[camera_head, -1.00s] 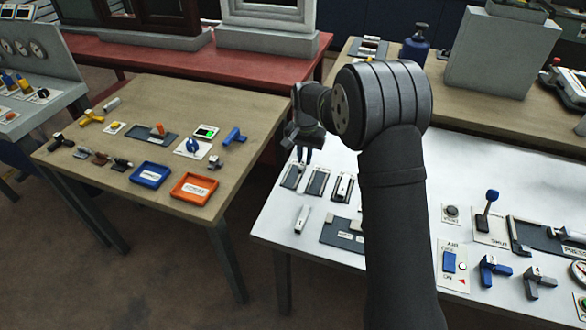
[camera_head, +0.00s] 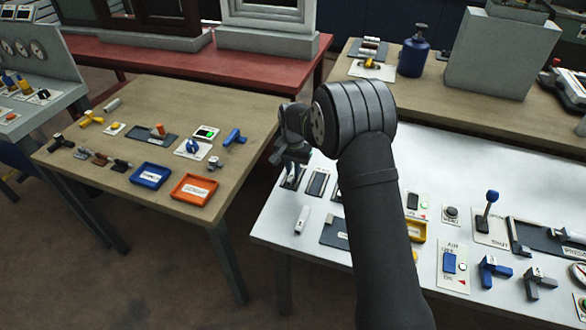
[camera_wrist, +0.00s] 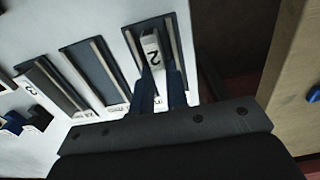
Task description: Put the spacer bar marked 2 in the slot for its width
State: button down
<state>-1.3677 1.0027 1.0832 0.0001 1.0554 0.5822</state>
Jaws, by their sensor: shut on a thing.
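My gripper (camera_wrist: 162,80) is shut on the light spacer bar marked 2 (camera_wrist: 151,46) in the wrist view. The bar is over the dark slot holder (camera_wrist: 133,42) at the right of that view and runs roughly along its slot. I cannot tell whether the bar is above the slot or down in it. Two more slot holders show there, a middle one (camera_wrist: 75,65) and a left one (camera_wrist: 52,92). In the head view my gripper (camera_head: 291,168) is low over the leftmost holder, the middle holder (camera_head: 317,184) is beside it, and the bar is hard to make out.
A light handle-like piece (camera_head: 302,220) lies on the white table in front of the holders. A dark tray (camera_head: 334,233) is close to it, partly behind my arm. The wooden table (camera_head: 240,110) stands to the left across a gap.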

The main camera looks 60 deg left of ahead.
aim_at(293, 172)
jog(key=c, duration=1.4)
grip_release()
jog(key=shift+c, duration=0.2)
notch_tip(293, 172, up, 12)
jog(key=shift+r, duration=0.15)
notch_tip(293, 172, down, 12)
jog(key=shift+f, duration=0.1)
jog(key=shift+r, duration=1.85)
